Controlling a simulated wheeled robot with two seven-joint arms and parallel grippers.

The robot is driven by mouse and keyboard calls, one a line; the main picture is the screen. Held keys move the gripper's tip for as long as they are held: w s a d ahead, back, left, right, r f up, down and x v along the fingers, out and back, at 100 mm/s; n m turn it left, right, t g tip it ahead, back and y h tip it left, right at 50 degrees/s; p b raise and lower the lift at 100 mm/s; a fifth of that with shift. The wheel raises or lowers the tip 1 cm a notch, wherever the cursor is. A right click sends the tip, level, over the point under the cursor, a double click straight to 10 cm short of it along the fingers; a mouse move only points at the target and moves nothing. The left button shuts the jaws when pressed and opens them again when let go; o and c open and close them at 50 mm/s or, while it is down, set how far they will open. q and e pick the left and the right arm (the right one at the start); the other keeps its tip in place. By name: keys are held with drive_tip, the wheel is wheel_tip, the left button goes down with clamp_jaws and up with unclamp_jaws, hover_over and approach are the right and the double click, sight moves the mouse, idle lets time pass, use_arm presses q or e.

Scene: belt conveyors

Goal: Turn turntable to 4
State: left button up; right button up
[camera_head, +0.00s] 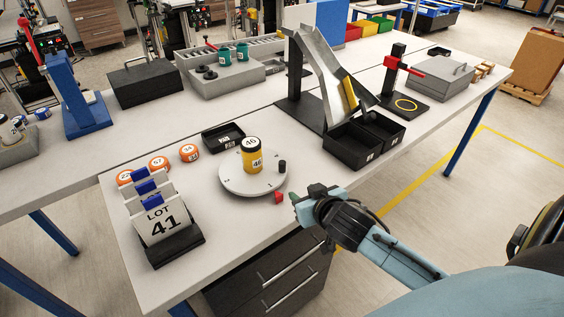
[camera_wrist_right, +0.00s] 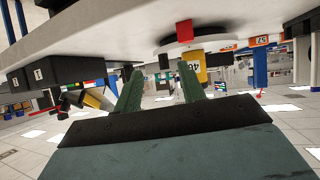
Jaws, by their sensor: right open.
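The turntable (camera_head: 233,183) is a round light-grey disc near the table's front edge, with small dark marks too small to read. A yellow jar (camera_head: 252,158) with a white lid marked 46 stands on it. A black knob (camera_head: 283,166) rises at its right rim. A small red block (camera_head: 278,197) sits on the table at its front. My right gripper (camera_head: 298,197) is open and empty, just right of the red block, apart from the disc. In the right wrist view, upside down, the knob (camera_wrist_right: 164,62) shows between the open fingers (camera_wrist_right: 160,82), beyond them. My left gripper is out of view.
A LOT 41 card holder (camera_head: 170,240) stands at the front left. Black bins (camera_head: 352,147) stand below a metal chute (camera_head: 327,75) to the right. The table between holder and disc is clear.

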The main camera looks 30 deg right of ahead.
sight(283, 164)
drive_tip(key=shift+t, duration=0.6)
drive_tip(key=w, duration=0.4)
drive_tip(key=w+d+f, duration=0.1)
drive_tip(key=w, duration=0.4)
drive_tip(key=w+d+b, duration=0.1)
drive_tip(key=w, duration=0.4)
drive_tip(key=shift+w+d+f, duration=0.15)
drive_tip(key=shift+d+f, duration=0.05)
drive_tip(key=shift+f, duration=0.2)
clamp_jaws()
